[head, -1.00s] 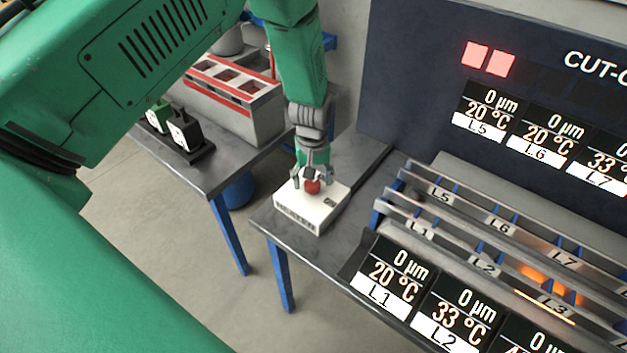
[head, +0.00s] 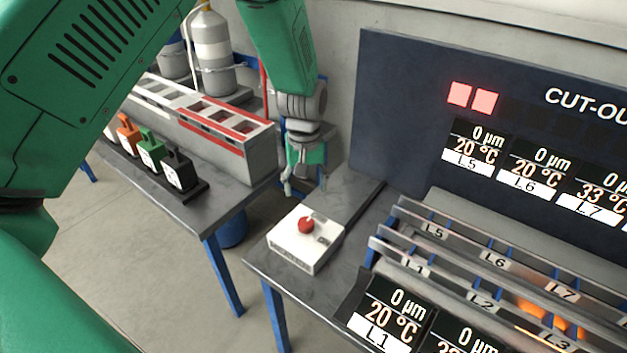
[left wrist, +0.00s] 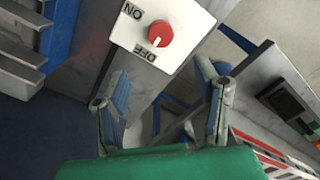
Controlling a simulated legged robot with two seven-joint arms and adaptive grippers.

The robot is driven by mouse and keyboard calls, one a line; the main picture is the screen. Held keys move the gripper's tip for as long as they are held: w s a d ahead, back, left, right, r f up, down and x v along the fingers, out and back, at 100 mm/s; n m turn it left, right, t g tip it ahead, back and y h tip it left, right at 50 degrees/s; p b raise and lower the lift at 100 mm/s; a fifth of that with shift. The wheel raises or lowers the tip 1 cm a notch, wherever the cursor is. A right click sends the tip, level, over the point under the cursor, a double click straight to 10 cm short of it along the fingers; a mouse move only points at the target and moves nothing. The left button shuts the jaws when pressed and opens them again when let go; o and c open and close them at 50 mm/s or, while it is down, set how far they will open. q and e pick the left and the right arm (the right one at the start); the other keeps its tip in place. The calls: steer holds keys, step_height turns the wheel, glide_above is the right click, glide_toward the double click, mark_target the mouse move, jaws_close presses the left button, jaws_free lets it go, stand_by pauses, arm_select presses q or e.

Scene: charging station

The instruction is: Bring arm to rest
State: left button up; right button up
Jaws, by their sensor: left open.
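My left gripper (head: 305,187) is open and empty. It hangs in the air above and behind the white switch box (head: 292,251), clear of it. The box has a red round knob (head: 306,225) on top and sits on the near corner of the dark metal table. In the left wrist view the two fingers of my left gripper (left wrist: 163,88) are spread, with nothing between them. There the knob (left wrist: 160,34) lies beyond the fingertips, between the printed words ON and OFF. My right gripper is not in view.
A slotted rack (head: 480,246) with labelled rows stands right of the box, before a dark display panel (head: 405,110). On the left table are a grey-red tray unit (head: 225,130) and several coloured blocks (head: 150,152). Open floor lies between the tables.

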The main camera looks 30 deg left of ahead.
arm_select(q)
steer(key=s+f+m, duration=0.1)
steer(key=s+f, duration=0.3)
steer(key=s+f+m, duration=0.1)
steer(key=s+f, duration=0.3)
steer(key=s, duration=0.1)
steer(key=s+f+m, duration=0.1)
steer(key=s+f, duration=0.3)
steer(key=f, duration=0.1)
steer(key=shift+s+a+y, duration=0.2)
steer(key=shift+s+y, duration=0.1)
steer(key=shift+s, duration=0.1)
steer(key=s+d+f+m, duration=0.1)
steer(key=s+f+m, duration=0.1)
steer(key=s, duration=0.8)
steer(key=s+d+f+m, duration=0.2)
steer(key=s+m, duration=0.1)
steer(key=s, duration=0.7)
steer(key=w+f+b, duration=0.3)
steer(key=f+b, duration=0.6)
steer(key=b, duration=0.1)
steer(key=shift+w+d+f+m+t, duration=0.15)
steer(key=shift+w+d+m+t, duration=0.15)
steer(key=shift+d+m, duration=0.15)
